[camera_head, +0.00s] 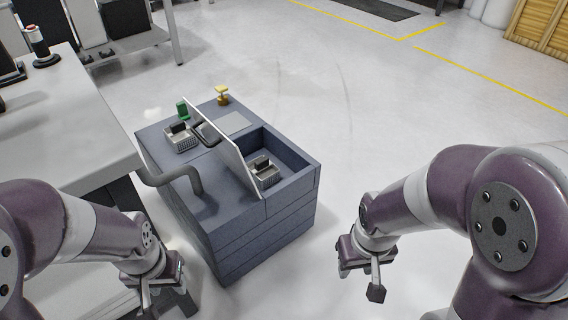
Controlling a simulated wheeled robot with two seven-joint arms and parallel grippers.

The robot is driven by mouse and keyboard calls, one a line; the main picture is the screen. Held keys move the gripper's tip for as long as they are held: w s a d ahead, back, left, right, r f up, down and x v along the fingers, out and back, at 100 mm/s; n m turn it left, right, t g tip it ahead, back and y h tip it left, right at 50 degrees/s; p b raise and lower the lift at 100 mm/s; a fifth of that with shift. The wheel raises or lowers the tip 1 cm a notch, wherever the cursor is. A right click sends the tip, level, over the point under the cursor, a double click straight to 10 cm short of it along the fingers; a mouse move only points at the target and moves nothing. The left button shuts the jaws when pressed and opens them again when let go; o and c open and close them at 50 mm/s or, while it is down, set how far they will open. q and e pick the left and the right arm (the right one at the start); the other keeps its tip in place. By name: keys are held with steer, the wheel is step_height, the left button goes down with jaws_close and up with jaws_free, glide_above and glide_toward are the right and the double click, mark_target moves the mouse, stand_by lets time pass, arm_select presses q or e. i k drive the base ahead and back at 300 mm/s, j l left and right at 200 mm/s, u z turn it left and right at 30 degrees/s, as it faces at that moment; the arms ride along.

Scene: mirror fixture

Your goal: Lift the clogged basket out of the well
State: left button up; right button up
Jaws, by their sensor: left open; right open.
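A small metal basket (266,175) with a dark block at its top sits in the open well (285,152) at the right of the blue-grey cabinet (262,232). The panel hides part of it. I cannot make out any clogging. A second, similar basket (183,142) with a dark top stands on the cabinet's left part. A thin upright panel (228,157) stands between the two, tilted. My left gripper (160,289) is open and empty, at the lower left of the cabinet. My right gripper (361,280) is open and empty, to the right of the cabinet, apart from it.
A green object (183,109) and a yellow knob-like piece (222,95) stand at the cabinet's back edge. A white table (70,115) is close on the left. The floor to the right is clear.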

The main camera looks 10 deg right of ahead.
mark_target(264, 173)
steer(key=i+l+z, duration=0.85)
steer(key=l+z, duration=0.15)
steer(key=i+l+z, duration=0.25)
steer(key=i+z, duration=0.2)
steer(key=i+l+u, duration=0.1)
steer(key=i, duration=0.35)
steer(key=i+l+u, duration=0.15)
steer(key=i, duration=0.35)
steer(key=i+l+u, duration=0.1)
steer(key=i, duration=0.35)
steer(key=i+j+u, duration=0.25)
steer(key=u, duration=0.2)
steer(key=i+u, duration=0.9)
steer(key=i+l+u, duration=0.1)
steer(key=i+u, duration=0.2)
steer(key=u, duration=0.15)
steer(key=i+u, duration=0.8)
steer(key=u, duration=0.2)
steer(key=i+l+u, duration=0.3)
steer(key=u, duration=0.2)
steer(key=i+u, duration=0.2)
steer(key=u, duration=0.2)
steer(key=i+u, duration=0.2)
steer(key=u, duration=0.2)
steer(key=i+l+u, duration=0.15)
steer(key=u, duration=0.3)
steer(key=i+l+u, duration=0.2)
steer(key=u, duration=0.2)
steer(key=i+l+u, duration=0.15)
steer(key=u, duration=0.25)
